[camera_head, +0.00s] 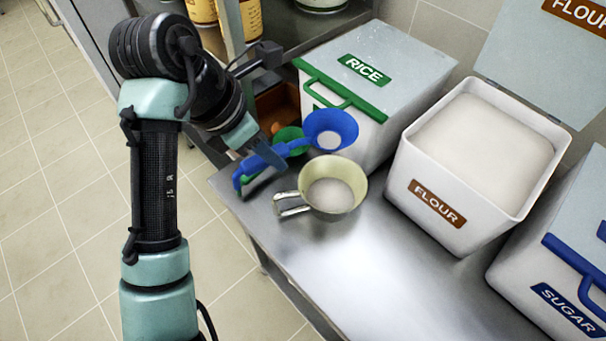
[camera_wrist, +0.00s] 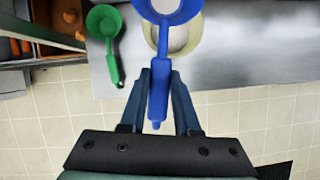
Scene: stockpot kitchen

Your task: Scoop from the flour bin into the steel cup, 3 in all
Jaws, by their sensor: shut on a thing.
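My gripper (camera_head: 264,152) is shut on the handle of a blue scoop (camera_head: 322,120). In the wrist view, the fingers of my gripper (camera_wrist: 160,85) close on the blue handle (camera_wrist: 157,105). A small white patch shows in the scoop's bowl. The steel cup (camera_head: 345,205) stands on the counter with white flour inside and its handle to the left. The scoop's bowl is just behind the cup in the head view and overlaps its rim (camera_wrist: 190,40) in the wrist view. The flour bin (camera_head: 425,190) is open, filled with white flour (camera_head: 485,140).
A green scoop (camera_wrist: 104,22) lies left of the cup, partly hidden in the head view. The closed rice bin (camera_head: 365,65) stands behind. The closed sugar bin (camera_head: 560,270) is at the right. The counter (camera_head: 380,275) is clear in front of the flour bin.

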